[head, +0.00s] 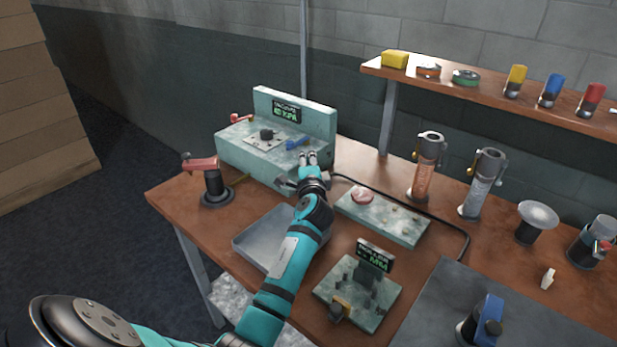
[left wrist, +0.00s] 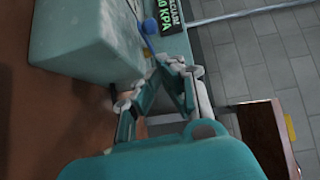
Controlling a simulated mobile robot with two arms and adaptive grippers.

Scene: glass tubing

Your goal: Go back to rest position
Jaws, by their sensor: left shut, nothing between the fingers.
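My left gripper (head: 307,158) is shut and empty. In the head view it is at the front right of the pale green vacuum unit (head: 250,150), near a blue lever (head: 297,143). My teal left arm reaches up to it from the lower left. The gripper also shows in the left wrist view (left wrist: 160,80), beside the vacuum unit's pale body (left wrist: 80,40). I cannot tell if the fingers touch the unit. The unit's display reads KPA. My right gripper is not in view.
Below my arm are a grey tray (head: 250,240) and a small green fixture with a display (head: 375,257). A flat green plate (head: 385,222) and a black cable lie right of the gripper. Two tall cylinders (head: 428,165) (head: 484,180) stand farther right. A red-handled tool (head: 212,185) stands left.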

